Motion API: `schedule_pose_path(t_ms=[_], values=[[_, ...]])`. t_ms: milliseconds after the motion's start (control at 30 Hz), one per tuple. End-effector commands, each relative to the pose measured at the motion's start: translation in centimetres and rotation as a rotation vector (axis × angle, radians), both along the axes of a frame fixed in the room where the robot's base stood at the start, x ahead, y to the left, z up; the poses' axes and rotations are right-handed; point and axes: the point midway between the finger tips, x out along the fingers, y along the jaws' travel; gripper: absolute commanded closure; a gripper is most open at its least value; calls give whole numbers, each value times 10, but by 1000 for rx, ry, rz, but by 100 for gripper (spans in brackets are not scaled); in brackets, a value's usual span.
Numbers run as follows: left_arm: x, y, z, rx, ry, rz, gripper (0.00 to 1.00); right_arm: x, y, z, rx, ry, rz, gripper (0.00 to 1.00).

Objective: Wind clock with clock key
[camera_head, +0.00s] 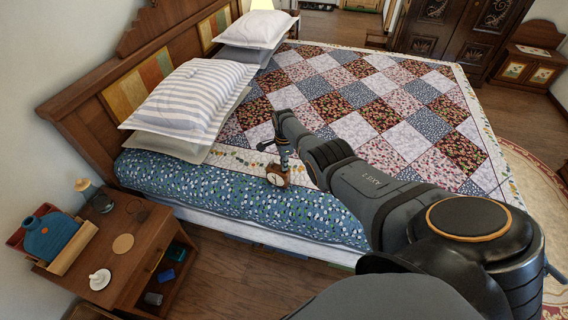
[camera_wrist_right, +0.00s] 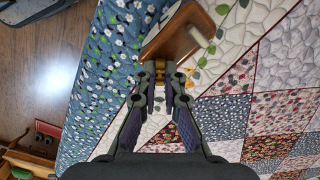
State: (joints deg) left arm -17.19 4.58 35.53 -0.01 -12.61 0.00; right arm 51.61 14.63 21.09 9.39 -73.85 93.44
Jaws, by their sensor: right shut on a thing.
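A small brown wooden clock (camera_head: 278,175) with a pale round face is at the near edge of the bed, right below my right gripper (camera_head: 284,161). In the right wrist view the clock (camera_wrist_right: 178,37) is beyond the fingertips, and a pale peg sticks out from it. My right gripper (camera_wrist_right: 159,72) is shut on a brass-coloured part at the clock's edge. I cannot tell whether the clock touches the quilt. I cannot make out the clock key for sure; the pale peg may be part of it. My left gripper is not in view.
The bed's patchwork quilt (camera_head: 352,127) is mostly clear, with pillows (camera_head: 190,95) at the headboard. A wooden nightstand (camera_head: 140,235) at left holds a blue object (camera_head: 50,237), a small white item (camera_head: 99,279) and a round coaster (camera_head: 122,243).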

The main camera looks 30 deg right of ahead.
Motion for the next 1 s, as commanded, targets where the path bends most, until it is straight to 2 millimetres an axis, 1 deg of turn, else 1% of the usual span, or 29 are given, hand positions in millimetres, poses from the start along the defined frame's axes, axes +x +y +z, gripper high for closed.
schedule_pose_path(t_ms=[200, 500, 733, 1000], values=[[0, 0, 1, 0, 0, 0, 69, 1, 0, 1, 0, -2, -201, 100], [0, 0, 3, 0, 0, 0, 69, 1, 0, 1, 0, -2, -451, 100], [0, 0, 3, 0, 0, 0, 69, 1, 0, 1, 0, -1, -585, 100], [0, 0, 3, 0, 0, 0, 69, 1, 0, 1, 0, -2, -662, 100]])
